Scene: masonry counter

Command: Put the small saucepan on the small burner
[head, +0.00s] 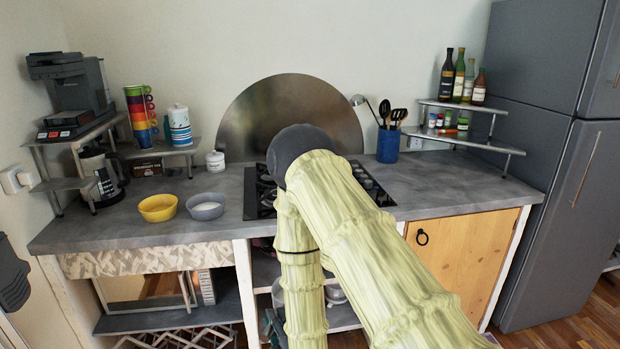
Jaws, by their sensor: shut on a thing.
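The black cooktop (259,200) is set into the grey counter. My arm crosses in front of its middle, and I cannot pick out the small burner. My arm bends at a dark joint above the cooktop, and a link hangs down in front of the open shelves below the counter. My gripper is hidden behind or below this link, so its fingers do not show. Metallic cookware (336,294) shows partly on the lower shelf, right beside the link. I cannot tell whether it is the small saucepan.
A yellow bowl (158,208) and a grey bowl (205,207) stand left of the cooktop. A blue utensil pot (388,146) stands behind it on the right. The counter (450,182) is clear to the right. A wooden door (462,262) and a grey fridge (550,190) flank that side.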

